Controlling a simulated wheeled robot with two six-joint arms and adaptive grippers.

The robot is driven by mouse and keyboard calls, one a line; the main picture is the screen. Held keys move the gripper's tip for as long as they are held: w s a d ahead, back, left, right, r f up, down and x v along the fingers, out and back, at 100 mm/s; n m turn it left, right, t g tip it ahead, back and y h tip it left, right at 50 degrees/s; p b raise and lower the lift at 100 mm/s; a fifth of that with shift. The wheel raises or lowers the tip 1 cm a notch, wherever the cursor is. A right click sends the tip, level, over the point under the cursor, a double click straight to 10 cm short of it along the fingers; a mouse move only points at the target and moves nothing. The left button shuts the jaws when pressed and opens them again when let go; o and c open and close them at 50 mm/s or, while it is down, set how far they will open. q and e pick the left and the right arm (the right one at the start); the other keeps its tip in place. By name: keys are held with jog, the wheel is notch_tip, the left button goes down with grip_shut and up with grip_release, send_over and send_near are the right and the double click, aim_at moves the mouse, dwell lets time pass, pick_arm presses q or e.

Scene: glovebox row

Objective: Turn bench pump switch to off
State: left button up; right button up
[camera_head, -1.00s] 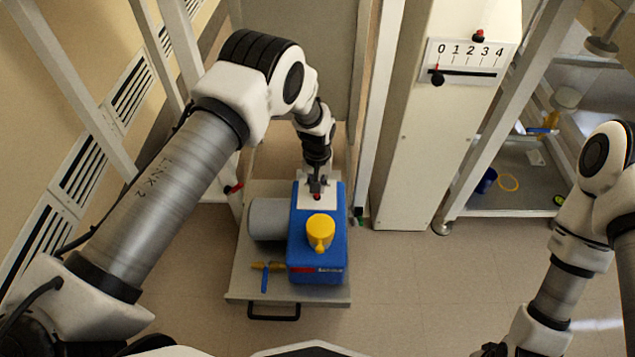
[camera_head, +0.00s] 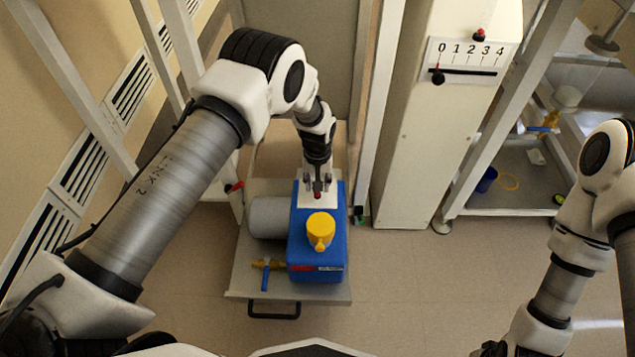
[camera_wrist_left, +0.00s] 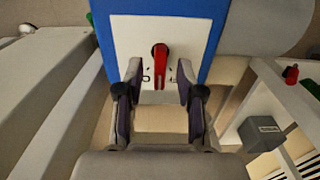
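The bench pump (camera_head: 318,250) is a blue box with a yellow cap and a grey cylinder, standing on a low cart. Its white switch plate (camera_wrist_left: 127,38) carries a red lever switch (camera_wrist_left: 160,66) on a dark pivot, with small marks beside it. In the left wrist view the lever points toward my gripper. My left gripper (camera_wrist_left: 158,78) is open and empty, one finger on each side of the lever's lower end; contact cannot be told. In the head view my left gripper (camera_head: 317,186) is over the pump's far end. My right gripper (camera_head: 491,349) is mostly cut off at the bottom edge.
The grey cart (camera_head: 240,285) has a dark handle; a brass valve with a blue lever (camera_head: 265,272) lies beside the pump. A white column with a 0–4 scale (camera_head: 468,62) stands to the right. Frame posts flank the cart. Floor in front is clear.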

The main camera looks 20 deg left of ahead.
pick_arm(q)
notch_tip(320, 180, up, 12)
dwell(0.3)
jog(key=shift+f, duration=0.1)
